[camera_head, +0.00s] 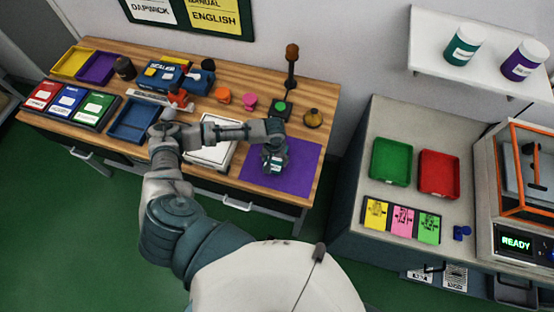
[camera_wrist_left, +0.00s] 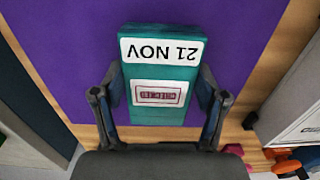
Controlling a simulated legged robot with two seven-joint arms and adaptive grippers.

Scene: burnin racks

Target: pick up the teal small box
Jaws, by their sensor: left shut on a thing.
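The teal small box (camera_wrist_left: 160,77) fills the middle of the left wrist view, with a white label reading "21 NOV" and a second label with a stamp-like frame. My left gripper (camera_wrist_left: 160,92) has one finger on each side of it and is shut on it. In the head view my left gripper (camera_head: 274,160) is over the purple mat (camera_head: 303,160) at the right end of the wooden bench, pointing down and hiding most of the box. I cannot tell whether the box touches the mat. My right gripper is not in view.
A white case (camera_head: 211,150) lies left of the mat. A blue tray (camera_head: 132,121) and coloured boxes stand further left. A grey counter with green (camera_head: 391,161) and red (camera_head: 438,173) trays is to the right.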

